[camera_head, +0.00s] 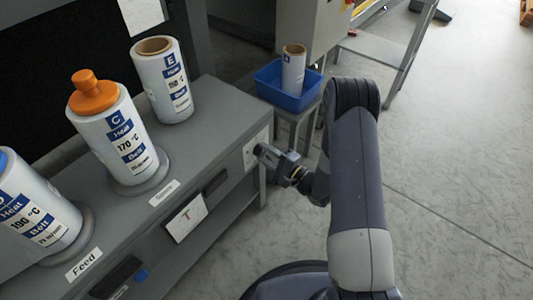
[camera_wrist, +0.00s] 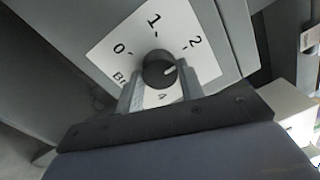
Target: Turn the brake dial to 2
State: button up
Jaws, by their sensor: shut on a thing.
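The brake dial (camera_wrist: 158,68) is a dark round knob on a white plate (camera_wrist: 110,52) marked 0, 1 and 2, with a partly hidden word below. Its white pointer line is on the right side, roughly toward the 2 and slightly below its tick; exact alignment is hard to tell. My gripper (camera_wrist: 156,80) has one finger on each side of the knob and is shut on it. In the head view, my gripper (camera_head: 262,153) reaches the white plate (camera_head: 255,143) on the grey bench's end; the dial is hidden there.
The grey bench (camera_head: 222,107) carries large labelled rolls, including C (camera_head: 115,135) and E (camera_head: 162,82). A blue bin (camera_head: 273,92) with a roll stands behind my gripper on a small stand. Open floor (camera_head: 455,150) lies to the right.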

dwell(0.4)
jog(key=o, duration=1)
jog(key=p+v, duration=0.1)
jog(key=v, duration=1)
jog(key=shift+p, duration=0.3)
jog(key=shift+a, duration=0.1)
jog(key=b+x, duration=0.1)
jog(key=x, duration=1)
jog(key=shift+b, duration=0.3)
